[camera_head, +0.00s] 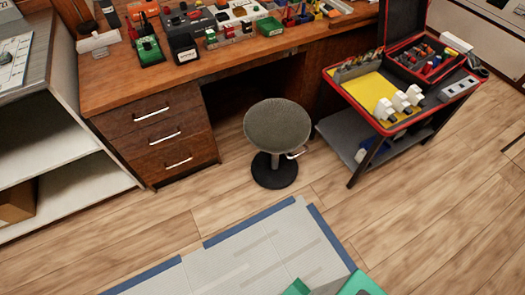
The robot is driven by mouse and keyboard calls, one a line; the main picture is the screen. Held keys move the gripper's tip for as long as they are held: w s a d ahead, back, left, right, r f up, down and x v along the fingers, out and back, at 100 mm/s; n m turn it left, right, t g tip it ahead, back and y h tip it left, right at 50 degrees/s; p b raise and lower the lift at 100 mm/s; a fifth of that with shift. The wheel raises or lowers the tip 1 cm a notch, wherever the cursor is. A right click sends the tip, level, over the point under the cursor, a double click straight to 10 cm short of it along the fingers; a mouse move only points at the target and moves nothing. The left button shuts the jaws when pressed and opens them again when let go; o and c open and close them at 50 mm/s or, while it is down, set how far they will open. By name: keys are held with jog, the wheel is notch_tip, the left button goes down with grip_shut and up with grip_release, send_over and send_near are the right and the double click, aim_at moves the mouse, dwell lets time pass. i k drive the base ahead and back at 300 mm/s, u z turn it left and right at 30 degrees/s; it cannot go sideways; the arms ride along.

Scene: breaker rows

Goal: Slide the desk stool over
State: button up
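The desk stool (277,125) has a round grey seat, a short post, a black round base (273,172) and a small light lever at its right side. It stands upright on the wood floor in front of the desk (110,83), near the desk's knee opening. At the bottom edge, green and dark parts that look like my own arm or body show. My gripper's fingers cannot be made out, and nothing of mine touches the stool.
A red-edged cart (362,88) with a yellow surface stands right of the stool. Wooden drawers (160,135) are at its left, and a white shelf unit (65,185) is at far left. A grey-blue flat piece (240,255) fills the bottom middle. Floor in front of the stool is clear.

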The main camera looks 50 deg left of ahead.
aim_at(277, 127)
jog(key=u, duration=0.05)
jog(key=k, duration=1.6)
jog(key=u, duration=1.75)
jog(key=i, duration=1.1)
jog(key=z, duration=0.05)
